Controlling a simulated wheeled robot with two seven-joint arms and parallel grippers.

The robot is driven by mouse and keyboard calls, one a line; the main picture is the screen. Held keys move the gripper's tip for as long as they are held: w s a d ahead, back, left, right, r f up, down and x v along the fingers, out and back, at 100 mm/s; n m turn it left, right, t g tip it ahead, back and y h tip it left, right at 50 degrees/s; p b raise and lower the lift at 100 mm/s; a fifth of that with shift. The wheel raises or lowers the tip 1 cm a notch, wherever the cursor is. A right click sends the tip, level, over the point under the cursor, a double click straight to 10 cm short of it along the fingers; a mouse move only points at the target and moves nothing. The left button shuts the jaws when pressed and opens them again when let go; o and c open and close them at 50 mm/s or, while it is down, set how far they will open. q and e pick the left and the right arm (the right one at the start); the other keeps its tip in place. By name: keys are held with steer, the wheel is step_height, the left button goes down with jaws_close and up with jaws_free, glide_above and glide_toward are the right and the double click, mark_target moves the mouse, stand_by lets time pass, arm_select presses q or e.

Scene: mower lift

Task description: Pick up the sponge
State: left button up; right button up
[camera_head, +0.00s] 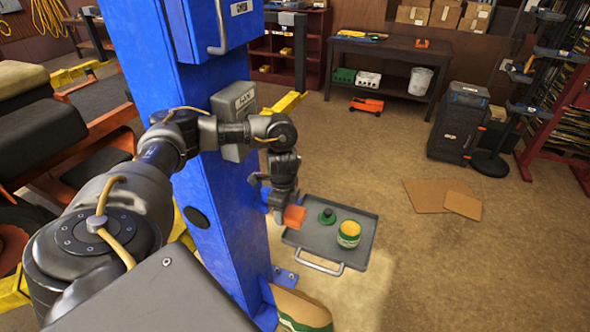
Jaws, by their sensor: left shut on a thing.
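The sponge (294,217) is a small orange block in the middle of the camera_head view. My left gripper (283,208) points down at the left edge of a grey tray and is shut on the sponge. The fingers are small and partly hidden behind the wrist. The sponge shows over the tray's left part; I cannot tell whether it touches the tray. My right gripper is not in view.
The grey tray (322,240) holds a green item (327,216) and a yellow-green tin (348,233). A blue lift post (222,215) stands close left of the tray. Cardboard sheets (430,195) lie on the floor to the right. A workbench (385,60) stands behind.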

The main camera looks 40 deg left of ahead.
arm_select(q)
steer(key=s+a+r, duration=0.4)
steer(key=s, duration=0.4)
steer(key=shift+s+r, duration=0.2)
